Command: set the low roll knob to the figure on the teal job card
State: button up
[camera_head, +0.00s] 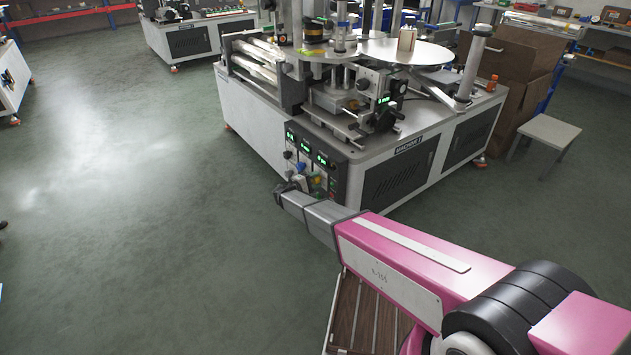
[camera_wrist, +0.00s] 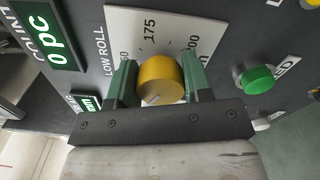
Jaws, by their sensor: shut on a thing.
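The low roll knob (camera_wrist: 160,70) is a yellow-orange round knob on a white dial plate (camera_wrist: 124,22) marked LOW ROLL. The plate shows 175 near the top, a partly seen figure ending in 50 at left, and 200 at right. A pale line on the knob's face points down and left in the wrist view. My gripper (camera_wrist: 160,82) is shut on the knob, with one green finger on each side. In the head view my gripper (camera_head: 292,188) is at the machine's control panel (camera_head: 320,153). I cannot make out a teal job card in either view.
A green button (camera_wrist: 258,79) is close to the right finger. A green display (camera_wrist: 50,36) reads 0 pc at upper left. The labelling machine (camera_head: 268,131) stands behind the panel, with a stool (camera_head: 548,130) to its right. Open floor (camera_head: 130,220) lies to the left.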

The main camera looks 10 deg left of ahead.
jog(key=m, duration=0.6)
jog(key=shift+f+m, duration=0.15)
jog(key=shift+m, duration=0.15)
jog(key=m, duration=0.5)
jog(key=shift+f+m, duration=0.1)
jog(key=shift+m, duration=0.3)
jog(key=o, duration=0.9)
jog(key=shift+a, duration=0.1)
jog(key=v, duration=1)
jog(key=shift+s+a, duration=0.25)
jog(key=shift+s, duration=0.05)
